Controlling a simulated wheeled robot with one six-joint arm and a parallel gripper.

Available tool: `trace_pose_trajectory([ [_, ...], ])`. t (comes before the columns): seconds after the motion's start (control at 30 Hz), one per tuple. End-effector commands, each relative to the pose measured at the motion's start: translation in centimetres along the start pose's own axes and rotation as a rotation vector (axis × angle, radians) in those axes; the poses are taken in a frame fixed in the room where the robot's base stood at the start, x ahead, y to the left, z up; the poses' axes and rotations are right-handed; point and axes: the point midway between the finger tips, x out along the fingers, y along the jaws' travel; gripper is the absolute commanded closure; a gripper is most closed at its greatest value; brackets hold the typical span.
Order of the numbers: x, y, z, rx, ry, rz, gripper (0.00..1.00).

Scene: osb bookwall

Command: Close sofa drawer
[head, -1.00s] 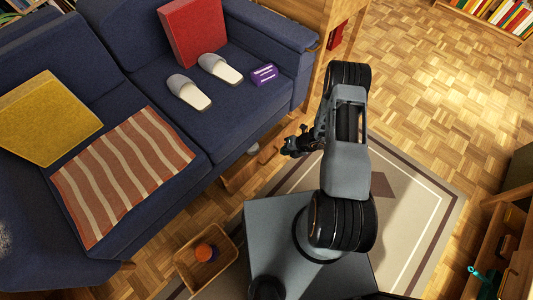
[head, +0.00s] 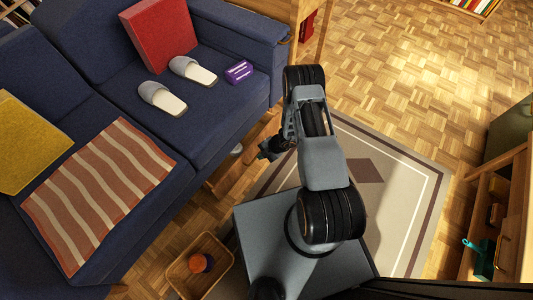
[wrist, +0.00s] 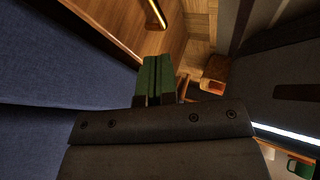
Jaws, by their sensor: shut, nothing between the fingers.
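The blue sofa (head: 185,150) fills the left of the head view. A wooden drawer (head: 222,180) shows low under its front edge, standing out from the sofa, partly hidden by my arm and the seat. A small whitish thing (head: 236,150) is near the drawer. My gripper (head: 266,150) hangs low just right of the sofa front, near the drawer. In the wrist view my gripper's green fingers (wrist: 154,70) are together and empty. Ahead of them is a wooden panel (wrist: 120,25) with a brass bar (wrist: 157,12); I cannot tell whether the fingers touch it.
A wooden tray (head: 180,280) with an orange object (head: 201,262) is on the floor left of my base. Slippers (head: 162,99), a purple box (head: 239,71) and a red cushion (head: 160,35) rest on the sofa. A rug (head: 400,200) and open parquet (head: 410,70) lie right.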

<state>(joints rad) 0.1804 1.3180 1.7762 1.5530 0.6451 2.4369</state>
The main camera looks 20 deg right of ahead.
Motion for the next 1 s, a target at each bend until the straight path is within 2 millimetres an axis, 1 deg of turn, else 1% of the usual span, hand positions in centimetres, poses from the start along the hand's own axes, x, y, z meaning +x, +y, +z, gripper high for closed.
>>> trace_pose_trajectory([
  [0.03, 1.4, -0.2, 0.1, -0.002, 0.002, -0.002, 1.0],
  [0.17, 3.5, -0.2, 0.1, -0.002, 0.002, -0.002, 1.0],
  [0.2, 3.7, 0.5, 0.1, -0.006, -0.001, 0.001, 1.0],
  [0.3, 4.2, 1.7, 0.1, -0.004, -0.001, 0.001, 1.0],
  [0.5, 4.8, 3.1, 0.1, -0.002, -0.001, 0.001, 1.0],
  [0.7, 4.9, 3.5, 0.0, 0.0, -0.001, 0.0, 1.0],
  [1.0, 4.9, 3.6, 0.0, -0.001, 0.0, 0.0, 1.0],
])
